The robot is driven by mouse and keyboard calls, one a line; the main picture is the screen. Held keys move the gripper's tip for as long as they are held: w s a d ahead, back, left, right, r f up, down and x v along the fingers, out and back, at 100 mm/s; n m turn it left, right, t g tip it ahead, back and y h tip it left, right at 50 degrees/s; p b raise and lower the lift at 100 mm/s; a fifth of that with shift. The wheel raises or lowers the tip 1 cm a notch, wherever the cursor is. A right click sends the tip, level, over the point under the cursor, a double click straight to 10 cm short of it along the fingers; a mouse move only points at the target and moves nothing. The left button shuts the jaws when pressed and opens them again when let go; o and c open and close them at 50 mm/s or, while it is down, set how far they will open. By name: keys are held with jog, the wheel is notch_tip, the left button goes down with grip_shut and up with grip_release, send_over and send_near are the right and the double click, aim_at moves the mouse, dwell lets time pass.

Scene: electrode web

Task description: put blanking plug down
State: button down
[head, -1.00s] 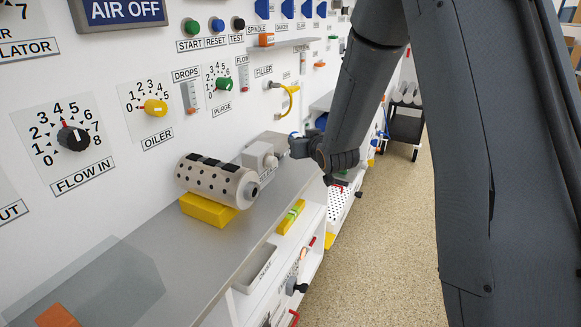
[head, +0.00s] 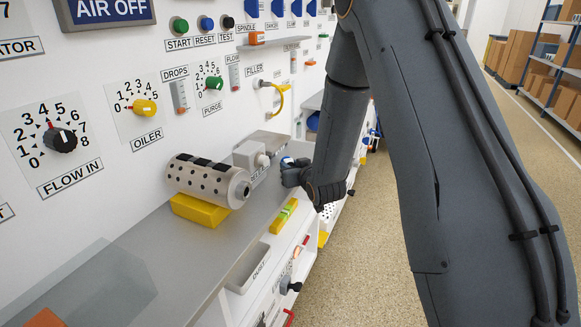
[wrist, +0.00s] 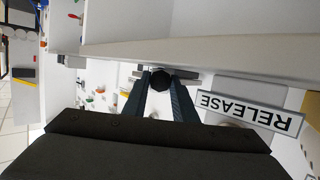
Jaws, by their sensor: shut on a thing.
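My gripper (wrist: 160,94) shows in the wrist view with its two dark fingers closing in on a small black round piece, which I take to be the blanking plug (wrist: 161,78). The plug sits between the fingertips, in front of a pale surface, beside a thin grey bar. I cannot tell whether it touches that surface. In the head view the dark end of my arm is beside the right end of the grey shelf; the fingertips and the plug cannot be made out there.
A plate marked RELEASE (wrist: 248,113) is right of the fingers. In the head view a perforated cylinder (head: 207,181) rests on a yellow block (head: 199,210) on the grey shelf (head: 190,250). A yellow hose (head: 281,98) hangs from the panel. The floor at right is clear.

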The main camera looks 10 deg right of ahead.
jog(key=shift+f, duration=0.1)
jog(key=c, duration=1.4)
grip_release()
jog(key=shift+c, duration=0.2)
jog(key=shift+s+r, duration=0.2)
jog(key=s+d+r+m+g, duration=0.1)
jog(key=s+g, duration=0.3)
jog(key=s, duration=0.9)
jog(key=s+d+r+m+g+h, duration=0.1)
jog(key=s+d+r+g, duration=0.2)
jog(key=s, duration=1.1)
jog(key=s+d+r+m+g+h, duration=0.1)
jog(key=s+g, duration=0.6)
jog(key=s, duration=0.7)
jog(key=shift+d+r, duration=0.55)
jog(key=shift+d, duration=0.2)
